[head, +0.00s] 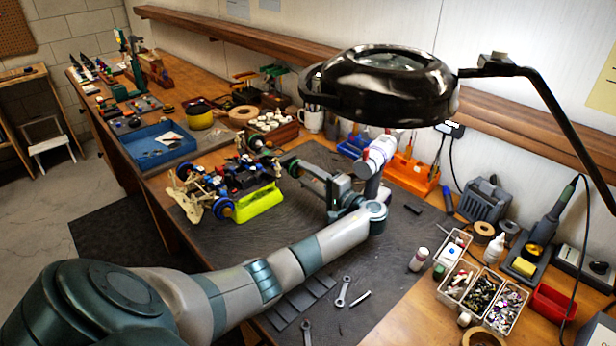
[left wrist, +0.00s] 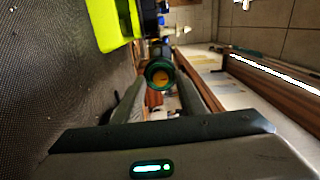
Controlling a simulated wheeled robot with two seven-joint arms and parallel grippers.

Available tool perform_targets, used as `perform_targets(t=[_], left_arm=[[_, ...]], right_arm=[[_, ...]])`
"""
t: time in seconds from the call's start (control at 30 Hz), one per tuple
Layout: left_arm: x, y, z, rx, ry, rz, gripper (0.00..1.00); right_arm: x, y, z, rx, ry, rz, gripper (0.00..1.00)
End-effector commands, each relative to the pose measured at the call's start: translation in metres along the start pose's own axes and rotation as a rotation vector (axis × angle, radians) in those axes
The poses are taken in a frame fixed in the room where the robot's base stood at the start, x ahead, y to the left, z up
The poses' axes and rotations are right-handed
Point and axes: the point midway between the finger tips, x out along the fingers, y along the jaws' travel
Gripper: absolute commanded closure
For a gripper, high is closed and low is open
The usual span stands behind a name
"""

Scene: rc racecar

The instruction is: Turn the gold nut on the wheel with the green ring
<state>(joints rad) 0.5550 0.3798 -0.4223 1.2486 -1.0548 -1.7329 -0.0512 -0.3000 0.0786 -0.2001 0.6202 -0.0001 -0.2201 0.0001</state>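The toy race car (head: 240,180) sits raised on a bright yellow-green stand (head: 258,200), which also shows at the top left of the left wrist view (left wrist: 118,28). A wheel with a green ring (head: 293,168) shows at the car's right end. In the left wrist view the green ring (left wrist: 147,76) surrounds the gold nut (left wrist: 160,77), facing the camera. My left gripper (head: 308,172) points at this wheel. Its fingers are apart, one on each side of the ring in the wrist view. I cannot tell whether they touch it. My right gripper is not in view.
A black magnifier lamp (head: 395,90) hangs over the right of the bench. Wrenches (head: 343,291) lie on the dark mat (head: 400,255). Trays of small parts (head: 480,290) stand at the right, a blue tray (head: 150,145) at the left. The mat's middle is mostly clear.

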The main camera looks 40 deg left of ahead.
Motion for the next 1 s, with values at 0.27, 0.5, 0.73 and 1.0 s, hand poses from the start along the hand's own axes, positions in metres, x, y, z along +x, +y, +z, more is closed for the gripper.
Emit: perform_targets(t=[0.27, 0.5, 0.73, 1.0], left_arm=[[-0.008, -0.001, -0.001, 0.000, 0.002, 0.000, 0.63], [-0.038, -0.001, -0.001, 0.000, 0.002, 0.002, 0.63], [-0.083, -0.001, -0.001, 0.001, 0.002, 0.003, 0.63], [-0.137, 0.000, 0.000, 0.001, 0.002, 0.003, 0.63]], right_arm=[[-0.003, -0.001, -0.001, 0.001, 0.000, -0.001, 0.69], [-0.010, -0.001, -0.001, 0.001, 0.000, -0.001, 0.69], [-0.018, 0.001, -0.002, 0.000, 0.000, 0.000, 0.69], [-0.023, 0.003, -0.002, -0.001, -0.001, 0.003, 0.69]])
